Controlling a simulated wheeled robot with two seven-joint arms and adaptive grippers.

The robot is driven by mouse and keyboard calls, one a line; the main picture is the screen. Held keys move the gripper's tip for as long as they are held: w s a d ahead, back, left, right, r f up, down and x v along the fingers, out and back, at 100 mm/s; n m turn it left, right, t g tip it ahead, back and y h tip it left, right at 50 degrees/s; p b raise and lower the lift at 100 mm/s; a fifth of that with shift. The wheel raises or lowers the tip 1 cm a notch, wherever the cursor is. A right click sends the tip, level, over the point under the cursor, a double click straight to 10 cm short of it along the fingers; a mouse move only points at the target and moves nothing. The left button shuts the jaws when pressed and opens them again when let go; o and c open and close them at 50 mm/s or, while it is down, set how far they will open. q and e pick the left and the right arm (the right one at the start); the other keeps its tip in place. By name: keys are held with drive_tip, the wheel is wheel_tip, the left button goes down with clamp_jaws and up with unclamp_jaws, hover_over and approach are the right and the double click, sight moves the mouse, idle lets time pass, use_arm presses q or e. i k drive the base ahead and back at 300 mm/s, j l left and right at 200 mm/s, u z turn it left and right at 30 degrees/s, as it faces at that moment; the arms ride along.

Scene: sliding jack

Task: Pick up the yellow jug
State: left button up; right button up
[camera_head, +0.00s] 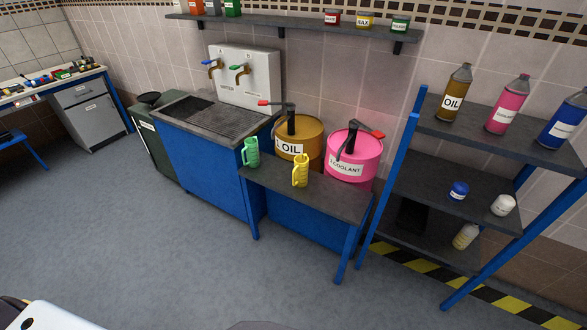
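The yellow jug (300,171) stands upright on the low blue-legged table (335,200), near its middle, in front of the oil drum. A green jug (250,153) stands to its left on the same table. Neither of my grippers shows in the head view, and nothing touches the yellow jug. A part of my own body shows at the bottom left corner.
The oil drum (313,133) and pink coolant drum (366,160), with hand pumps, stand behind the table. A blue sink unit (195,160) is on the left, a shelf rack (455,178) with bottles on the right. The grey floor (150,250) in front is clear.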

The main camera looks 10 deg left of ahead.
sight(300, 171)
drive_tip(key=i+l+u, duration=0.3)
drive_tip(key=i+l, duration=0.15)
drive_tip(key=l, duration=0.15)
drive_tip(key=i+l+u, duration=0.15)
drive_tip(key=l, duration=0.2)
drive_tip(key=i+l+u, duration=0.15)
drive_tip(key=l, duration=0.2)
drive_tip(key=i+l+u, duration=0.1)
drive_tip(key=i+l, duration=0.15)
drive_tip(key=l, duration=0.1)
